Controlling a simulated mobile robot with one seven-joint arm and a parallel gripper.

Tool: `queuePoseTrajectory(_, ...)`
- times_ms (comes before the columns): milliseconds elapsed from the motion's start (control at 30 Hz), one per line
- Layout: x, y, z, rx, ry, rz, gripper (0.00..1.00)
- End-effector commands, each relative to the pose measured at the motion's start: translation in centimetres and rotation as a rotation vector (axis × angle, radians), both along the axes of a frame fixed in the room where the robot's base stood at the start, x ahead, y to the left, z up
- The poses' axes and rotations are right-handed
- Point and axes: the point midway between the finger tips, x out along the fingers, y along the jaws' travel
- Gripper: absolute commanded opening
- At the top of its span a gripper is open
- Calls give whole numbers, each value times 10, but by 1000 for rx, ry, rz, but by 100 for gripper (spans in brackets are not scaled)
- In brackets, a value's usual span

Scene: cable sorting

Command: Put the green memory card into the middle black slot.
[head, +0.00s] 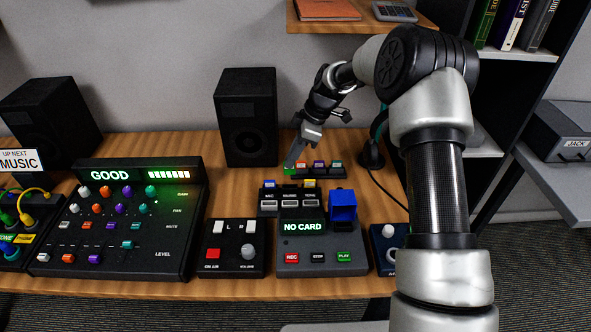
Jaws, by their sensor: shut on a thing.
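The green memory card (289,171) shows as a small green piece at the left end of a dark card rack (318,172) at the back of the desk. My gripper (293,164) points down over it and is shut on it. I cannot tell whether the card is seated in the rack or lifted clear. The black slot block (268,206), with three labels on its front, stands just in front of the rack. Coloured pieces show at its left and right positions. Its middle slot (289,188) is dark, and its opening is too small to make out.
Orange, purple and teal cards (319,164) stand close to the right of my gripper. A speaker (246,117) stands at the left, and a lamp base (371,156) at the right.

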Motion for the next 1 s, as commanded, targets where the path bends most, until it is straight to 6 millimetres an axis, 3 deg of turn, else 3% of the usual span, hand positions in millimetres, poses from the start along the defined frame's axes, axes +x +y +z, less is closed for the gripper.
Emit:
queuePoseTrajectory(267,3,0,-5,-1,1,27,0)
queuePoseTrajectory(733,2,0,-42,0,0,25,0)
queuePoseTrajectory(1000,3,0,-45,0,0,25,0)
